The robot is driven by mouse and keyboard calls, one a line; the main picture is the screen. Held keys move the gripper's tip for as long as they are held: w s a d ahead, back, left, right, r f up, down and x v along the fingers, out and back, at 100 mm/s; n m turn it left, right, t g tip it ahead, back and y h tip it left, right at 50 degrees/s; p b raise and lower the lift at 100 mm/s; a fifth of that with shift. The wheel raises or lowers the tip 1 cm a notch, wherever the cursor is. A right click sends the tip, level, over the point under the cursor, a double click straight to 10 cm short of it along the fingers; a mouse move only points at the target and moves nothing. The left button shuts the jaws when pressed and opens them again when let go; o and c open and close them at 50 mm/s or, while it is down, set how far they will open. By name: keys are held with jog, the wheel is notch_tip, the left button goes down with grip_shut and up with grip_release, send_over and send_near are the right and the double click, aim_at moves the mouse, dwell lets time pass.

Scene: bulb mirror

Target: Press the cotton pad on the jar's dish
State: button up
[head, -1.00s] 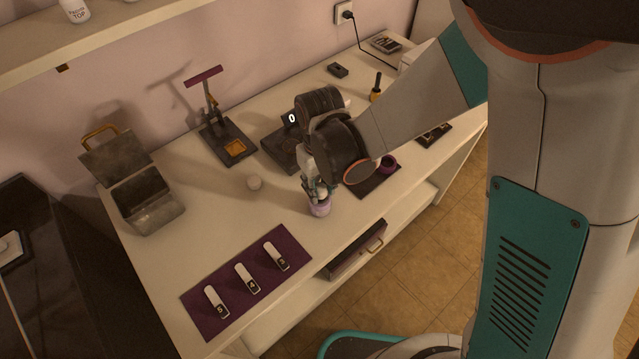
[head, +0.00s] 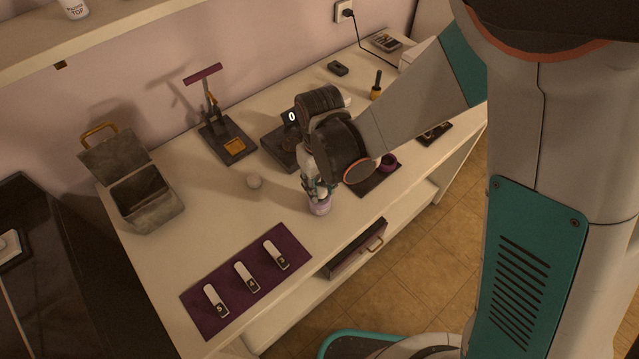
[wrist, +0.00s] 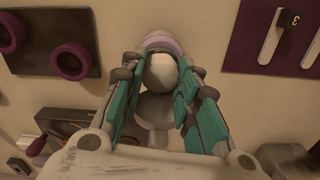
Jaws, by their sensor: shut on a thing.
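The jar (head: 320,208) is lilac and stands upright near the table's front edge; it also shows in the wrist view (wrist: 162,41). My gripper (head: 319,190) points down right over it. Its teal fingers (wrist: 158,82) are shut on a rounded white thing, which I take to be the cotton pad (wrist: 159,71). The pad sits at or just over the jar's top, and I cannot tell whether they touch. The jar's dish is hidden by the pad and fingers.
A dark device (head: 281,148) with a display stands behind my gripper. An open grey box (head: 147,203) stands at left.

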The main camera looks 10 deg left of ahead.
jog(key=shift+f+b, duration=0.4)
jog(key=shift+f, duration=0.1)
dwell(0.4)
jog(key=shift+r, duration=0.1)
dwell(0.5)
jog(key=shift+r+p, duration=2.25)
jog(key=shift+r, duration=1.2)
